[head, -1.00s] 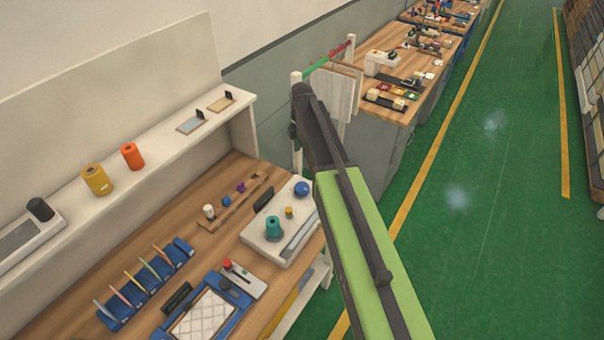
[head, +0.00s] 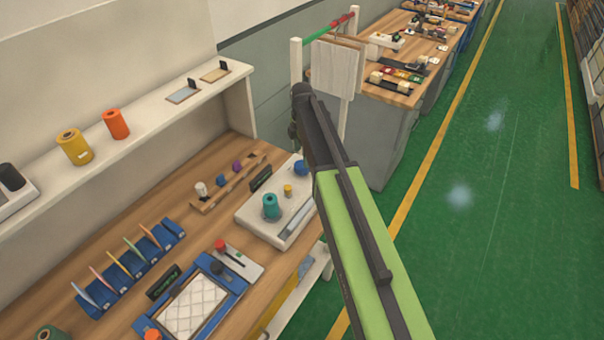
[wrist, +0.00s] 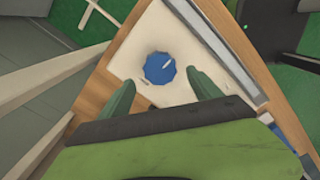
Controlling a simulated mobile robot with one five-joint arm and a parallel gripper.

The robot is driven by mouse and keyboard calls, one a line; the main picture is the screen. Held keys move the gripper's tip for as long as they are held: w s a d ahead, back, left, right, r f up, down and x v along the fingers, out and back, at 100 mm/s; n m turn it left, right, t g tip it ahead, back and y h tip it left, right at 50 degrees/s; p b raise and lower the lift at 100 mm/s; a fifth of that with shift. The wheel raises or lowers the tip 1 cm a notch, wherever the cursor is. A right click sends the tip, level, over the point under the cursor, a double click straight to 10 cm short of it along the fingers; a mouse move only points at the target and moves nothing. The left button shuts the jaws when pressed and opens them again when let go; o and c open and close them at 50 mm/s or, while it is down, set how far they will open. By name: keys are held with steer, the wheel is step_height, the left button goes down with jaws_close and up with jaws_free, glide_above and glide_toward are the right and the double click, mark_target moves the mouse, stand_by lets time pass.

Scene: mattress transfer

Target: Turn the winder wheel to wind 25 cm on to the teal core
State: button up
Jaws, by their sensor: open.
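The winder is a white box (head: 247,218) on the wooden bench. The teal core (head: 271,206) stands upright on it, with a small yellow piece (head: 288,190) beside it. The blue winder wheel (head: 300,167) is at the winder's far end, partly close to my arm in the picture. In the wrist view the scalloped blue wheel (wrist: 160,66) sits on the white surface, ahead of and between the two green fingers. My gripper (wrist: 161,78) is open and empty. I cannot tell its height above the wheel. In the head view my arm hides most of the gripper.
A wooden rack (head: 228,185) with small spools lies behind the winder. A blue-framed tray (head: 240,288) and a blue holder (head: 130,268) stand nearer. A white post (head: 297,62) and hanging boards (head: 336,68) stand beyond. The green floor at right is clear.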

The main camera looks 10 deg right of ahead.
mark_target(302, 169)
step_height(302, 169, down, 5)
steer(key=b, duration=0.3)
steer(key=shift+c, duration=0.3)
steer(key=c, duration=1.3)
